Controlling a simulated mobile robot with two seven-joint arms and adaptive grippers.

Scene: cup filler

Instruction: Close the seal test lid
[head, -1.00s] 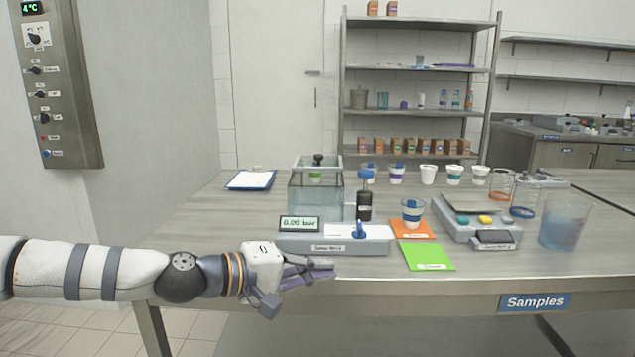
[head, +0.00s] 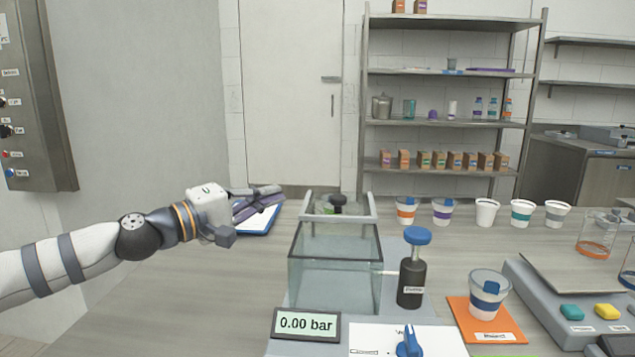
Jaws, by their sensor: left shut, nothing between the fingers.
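The seal tester has a clear glass chamber (head: 335,280). Its lid (head: 372,206) appears raised at the chamber's back edge, with pale side bars and a dark knob (head: 338,201). The chamber looks empty. A display (head: 306,324) in front reads 0.00 bar. My left gripper (head: 280,194) is shut and empty, left of the lid and beyond the chamber's left side, in front of and partly over a blue clipboard (head: 262,222). It is apart from the lid. My right gripper is not in view.
A blue-banded cup (head: 489,291) sits on an orange card (head: 462,318). Several cups, including a white one (head: 486,210), line the back. The table left of the chamber is clear.

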